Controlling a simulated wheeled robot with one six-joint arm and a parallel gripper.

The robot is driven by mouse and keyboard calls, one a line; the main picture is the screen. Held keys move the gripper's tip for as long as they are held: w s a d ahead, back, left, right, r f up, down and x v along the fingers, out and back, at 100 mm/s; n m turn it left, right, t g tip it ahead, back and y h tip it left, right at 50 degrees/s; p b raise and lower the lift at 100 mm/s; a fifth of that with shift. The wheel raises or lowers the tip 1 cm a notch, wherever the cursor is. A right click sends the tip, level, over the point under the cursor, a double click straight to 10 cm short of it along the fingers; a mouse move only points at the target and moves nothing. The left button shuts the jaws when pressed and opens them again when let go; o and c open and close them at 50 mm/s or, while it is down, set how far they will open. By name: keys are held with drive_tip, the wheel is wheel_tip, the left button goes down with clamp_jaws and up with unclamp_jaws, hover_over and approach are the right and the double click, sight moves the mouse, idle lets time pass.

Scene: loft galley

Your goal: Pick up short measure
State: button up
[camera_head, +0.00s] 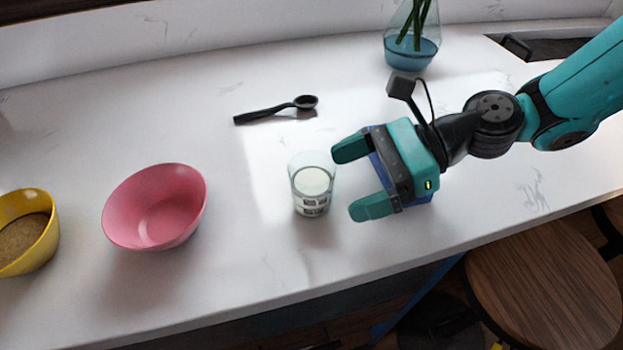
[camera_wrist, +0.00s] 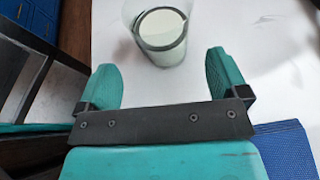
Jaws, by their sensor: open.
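The short measure looks to be the small clear glass (camera_head: 312,186) with white contents and dark markings on its side. It stands upright on the white counter, right of the pink bowl. My gripper (camera_head: 351,180) is open and empty just right of the glass, its two teal fingers pointing toward it. In the wrist view the glass (camera_wrist: 160,34) lies ahead of the gap between the fingertips (camera_wrist: 163,75), apart from both fingers. A blue item (camera_wrist: 285,148) lies under my gripper, mostly hidden by it.
A pink bowl (camera_head: 156,207) and a yellow bowl (camera_head: 28,232) with brown contents stand at the left. A black spoon (camera_head: 276,109) lies behind the glass. A vase (camera_head: 411,50) with stems stands at the back. The counter's front edge is near; a wooden stool (camera_head: 545,285) is below.

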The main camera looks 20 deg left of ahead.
sight(318, 187)
drive_tip(key=x, duration=0.3)
drive_tip(key=p+x, duration=0.1)
drive_tip(key=x, duration=0.1)
drive_tip(key=shift+w+a+r, duration=0.1)
drive_tip(key=shift+a+r, duration=0.2)
drive_tip(key=shift+r, duration=0.05)
drive_tip(key=c, duration=1.1)
